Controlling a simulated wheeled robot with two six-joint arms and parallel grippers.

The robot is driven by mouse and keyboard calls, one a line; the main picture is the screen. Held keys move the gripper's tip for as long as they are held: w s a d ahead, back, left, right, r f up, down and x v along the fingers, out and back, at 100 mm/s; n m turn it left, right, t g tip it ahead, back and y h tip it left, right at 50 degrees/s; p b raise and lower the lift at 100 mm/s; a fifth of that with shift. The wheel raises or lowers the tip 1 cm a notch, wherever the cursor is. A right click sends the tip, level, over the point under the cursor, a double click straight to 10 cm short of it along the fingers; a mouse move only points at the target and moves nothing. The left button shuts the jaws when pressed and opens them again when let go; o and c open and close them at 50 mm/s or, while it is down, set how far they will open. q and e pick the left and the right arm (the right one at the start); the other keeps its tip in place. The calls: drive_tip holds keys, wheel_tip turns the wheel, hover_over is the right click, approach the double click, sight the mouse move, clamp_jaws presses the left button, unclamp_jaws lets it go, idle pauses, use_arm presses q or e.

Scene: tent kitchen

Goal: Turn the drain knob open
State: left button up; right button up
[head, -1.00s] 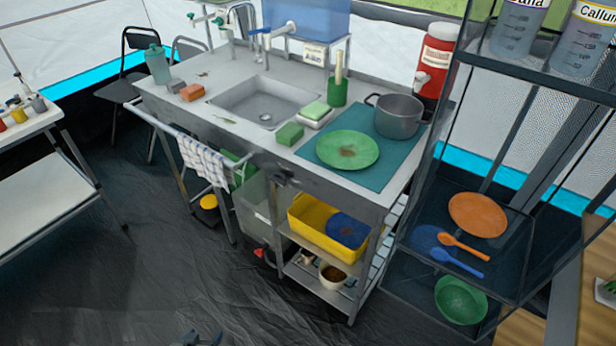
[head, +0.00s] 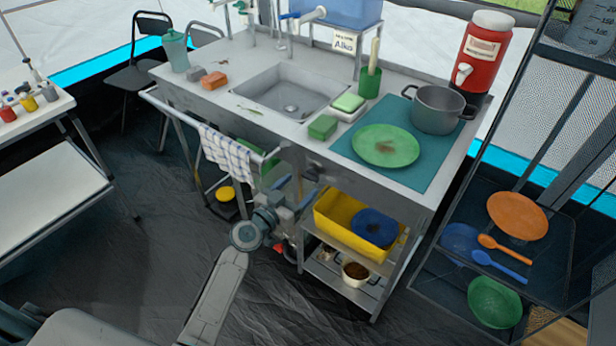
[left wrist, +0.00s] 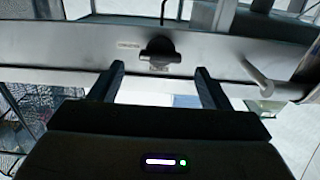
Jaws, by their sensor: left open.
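The drain knob (left wrist: 158,52) is a small dark knob on the sink unit's steel front panel, with a small label (left wrist: 129,44) to its left in the left wrist view. My left gripper (left wrist: 158,82) is open, its two dark fingers pointing at the panel on either side of the knob's line. The fingers look a little short of or below the knob; the exact gap cannot be told. In the head view my left gripper (head: 294,158) is at the front edge below the sink basin (head: 291,92), and the arm hides the knob there. My right gripper is not in view.
A rail with a checked towel (head: 226,156) runs along the front, left of my gripper. A steel bar (left wrist: 257,76) sticks out right of the knob. A yellow tub (head: 335,222) sits on the shelf below. The counter holds a green plate (head: 385,145) and a pot (head: 437,108).

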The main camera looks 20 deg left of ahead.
sight(308, 179)
use_arm(q)
drive_tip(key=shift+x, duration=2.1)
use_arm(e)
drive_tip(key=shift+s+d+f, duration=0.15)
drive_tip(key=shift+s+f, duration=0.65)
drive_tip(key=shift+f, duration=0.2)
use_arm(q)
drive_tip(key=c, duration=1)
